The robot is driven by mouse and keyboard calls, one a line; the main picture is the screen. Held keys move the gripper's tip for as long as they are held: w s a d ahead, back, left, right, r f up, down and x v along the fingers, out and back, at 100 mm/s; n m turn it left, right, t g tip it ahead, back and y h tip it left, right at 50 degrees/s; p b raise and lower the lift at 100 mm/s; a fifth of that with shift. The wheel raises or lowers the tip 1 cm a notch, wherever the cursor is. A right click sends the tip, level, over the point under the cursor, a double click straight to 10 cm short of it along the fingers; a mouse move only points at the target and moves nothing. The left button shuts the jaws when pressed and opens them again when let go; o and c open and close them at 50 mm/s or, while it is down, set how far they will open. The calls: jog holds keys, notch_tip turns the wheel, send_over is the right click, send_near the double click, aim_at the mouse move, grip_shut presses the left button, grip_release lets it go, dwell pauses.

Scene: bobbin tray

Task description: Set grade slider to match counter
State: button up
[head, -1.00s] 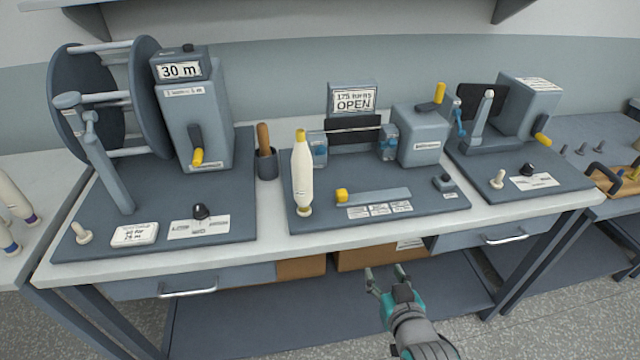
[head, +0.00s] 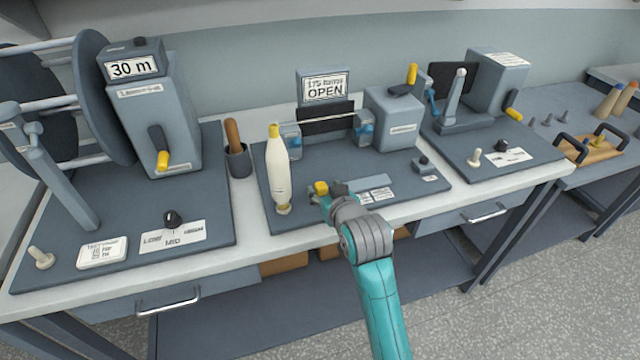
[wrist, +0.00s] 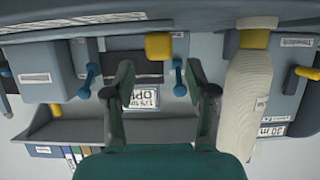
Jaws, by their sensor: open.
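The yellow slider knob (head: 321,187) is at the left end of its grey track on the middle station, partly hidden by my gripper in the head view. The counter sign (head: 325,87) behind it reads about "175 turns" and "OPEN". My gripper (head: 328,196) is open close in front of the knob. In the upside-down wrist view the yellow knob (wrist: 159,46) shows between and beyond the two spread fingers (wrist: 159,80); contact cannot be told. Small label cards (head: 375,192) lie in front of the track, partly hidden by my gripper.
A cream bobbin (head: 278,170) with a yellow tip stands upright just left of the knob. The left winder's display (head: 131,68) reads "30 m". A grey motor box (head: 394,120) stands behind the track. A cup (head: 238,160) holds a wooden-handled tool.

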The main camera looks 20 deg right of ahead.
aim_at(321, 185)
jog(key=shift+x, duration=2.25)
grip_shut()
